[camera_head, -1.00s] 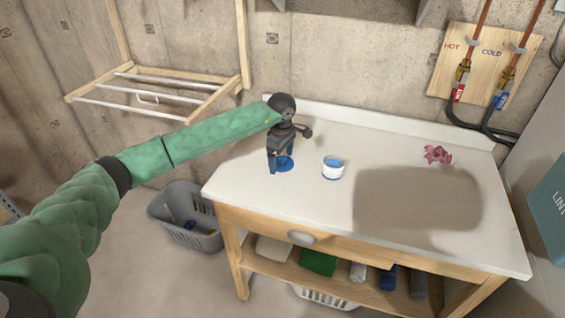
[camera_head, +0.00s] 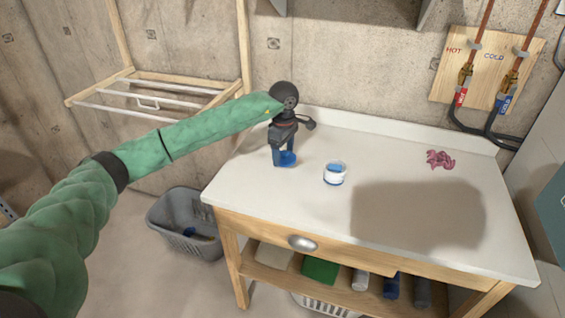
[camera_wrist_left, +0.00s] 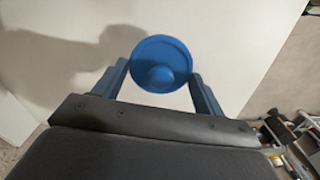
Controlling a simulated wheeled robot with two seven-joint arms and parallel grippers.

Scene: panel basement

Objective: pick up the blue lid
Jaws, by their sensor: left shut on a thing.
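The blue lid (camera_head: 289,158) is a round disc with a central knob, and it shows whole in the left wrist view (camera_wrist_left: 161,62). My left gripper (camera_head: 284,160) is shut on the lid, with one blue fingertip at each side of its rim. It holds the lid over the left part of the white tabletop. The gap between lid and tabletop is hard to judge. My right gripper is not in view.
The white-topped table (camera_head: 300,205) has free room at its middle and right, partly in shadow. A crumpled pink cloth (camera_head: 440,159) lies at the back right. A grey basket (camera_head: 185,222) stands on the floor at left. A wooden rack (camera_head: 160,95) hangs on the wall.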

